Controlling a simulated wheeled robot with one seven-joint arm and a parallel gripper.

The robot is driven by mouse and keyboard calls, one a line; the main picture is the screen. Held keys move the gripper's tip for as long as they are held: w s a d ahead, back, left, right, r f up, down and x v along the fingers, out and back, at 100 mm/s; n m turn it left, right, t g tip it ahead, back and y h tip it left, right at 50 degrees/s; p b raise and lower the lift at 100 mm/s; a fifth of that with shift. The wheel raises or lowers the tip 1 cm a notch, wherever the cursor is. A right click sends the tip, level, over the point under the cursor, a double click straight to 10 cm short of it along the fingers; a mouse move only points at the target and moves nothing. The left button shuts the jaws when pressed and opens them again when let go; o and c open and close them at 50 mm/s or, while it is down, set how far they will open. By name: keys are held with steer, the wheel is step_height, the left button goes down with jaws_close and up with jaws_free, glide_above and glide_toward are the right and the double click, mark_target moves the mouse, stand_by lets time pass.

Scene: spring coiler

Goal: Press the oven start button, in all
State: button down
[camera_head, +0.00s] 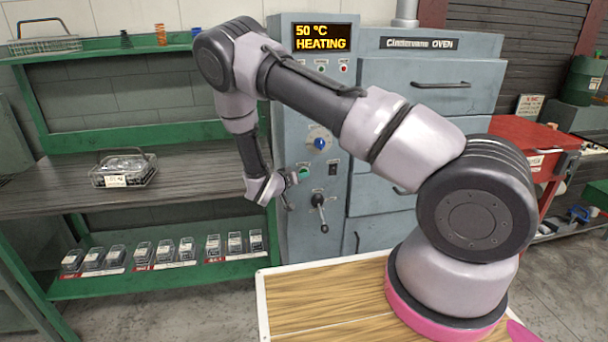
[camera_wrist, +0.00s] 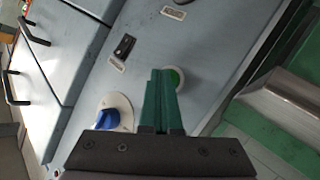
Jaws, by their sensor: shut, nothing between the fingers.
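The grey oven control panel (camera_head: 285,225) has a display (camera_head: 322,37) reading "50 °C HEATING". The round green start button (camera_wrist: 177,80) is in the middle of the wrist view, partly hidden by my fingers. In the head view the green button (camera_head: 304,172) shows beside my gripper (camera_head: 292,178). My gripper's green fingers (camera_wrist: 163,75) are shut together and empty, and their tips overlap the button's left edge in the wrist view. I cannot tell whether they touch it.
A blue knob (camera_wrist: 115,117) and a black switch (camera_wrist: 124,46) are close to the button. A black lever (camera_head: 320,210) sticks out below on the panel. A green-framed workbench (camera_head: 60,200) with a wire basket (camera_head: 124,170) stands to the left.

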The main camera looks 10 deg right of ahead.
steer(key=shift+s, duration=0.65)
steer(key=s, duration=0.5)
stand_by(0.6)
